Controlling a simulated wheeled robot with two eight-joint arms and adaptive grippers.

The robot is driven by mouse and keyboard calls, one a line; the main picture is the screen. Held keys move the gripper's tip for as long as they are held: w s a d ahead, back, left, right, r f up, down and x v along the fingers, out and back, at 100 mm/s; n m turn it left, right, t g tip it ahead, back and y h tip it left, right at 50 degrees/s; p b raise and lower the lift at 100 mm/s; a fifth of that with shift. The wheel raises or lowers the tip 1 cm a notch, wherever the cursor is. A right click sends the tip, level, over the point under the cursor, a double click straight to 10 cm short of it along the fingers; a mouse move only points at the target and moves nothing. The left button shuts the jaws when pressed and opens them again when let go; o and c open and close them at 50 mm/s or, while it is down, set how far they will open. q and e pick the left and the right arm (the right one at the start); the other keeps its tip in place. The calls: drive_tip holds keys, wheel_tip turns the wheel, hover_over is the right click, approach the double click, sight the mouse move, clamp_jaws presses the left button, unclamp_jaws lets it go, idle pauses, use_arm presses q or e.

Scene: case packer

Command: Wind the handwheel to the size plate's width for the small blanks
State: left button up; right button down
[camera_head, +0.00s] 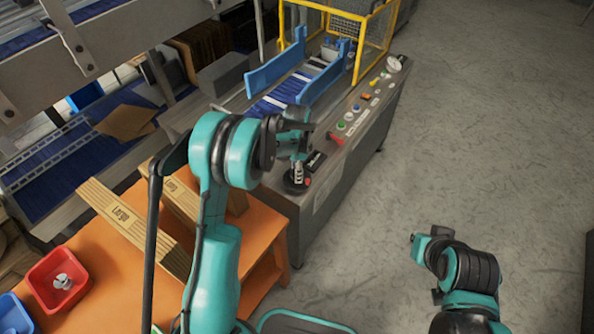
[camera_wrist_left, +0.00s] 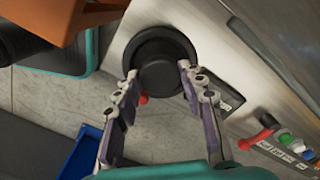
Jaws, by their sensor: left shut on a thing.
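The handwheel (camera_head: 293,187) is a dark round wheel on the near end of the grey machine. It shows close up in the left wrist view as a black round wheel (camera_wrist_left: 163,52). My left gripper (camera_head: 298,172) is over it. In the left wrist view its two fingers (camera_wrist_left: 158,85) sit on either side of the wheel's hub and are shut on it. A small red part (camera_wrist_left: 143,98) shows beside the wheel. A black label (camera_head: 315,160) lies beside the wheel, too small to read. My right gripper (camera_head: 425,240) is low at the right, away from the machine.
Wooden boards, one marked Large (camera_head: 122,214), lie on the orange table (camera_head: 115,285) with a red bin (camera_head: 60,280). A red lever (camera_head: 335,139) and coloured buttons (camera_head: 345,122) line the machine's edge. Blue guide rails (camera_head: 275,67) stand behind. The floor at right is clear.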

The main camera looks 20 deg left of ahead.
idle(0.4)
use_arm(q)
drive_tip(key=o, duration=1.2)
drive_tip(key=shift+c, duration=0.2)
wheel_tip(320, 180, up, 12)
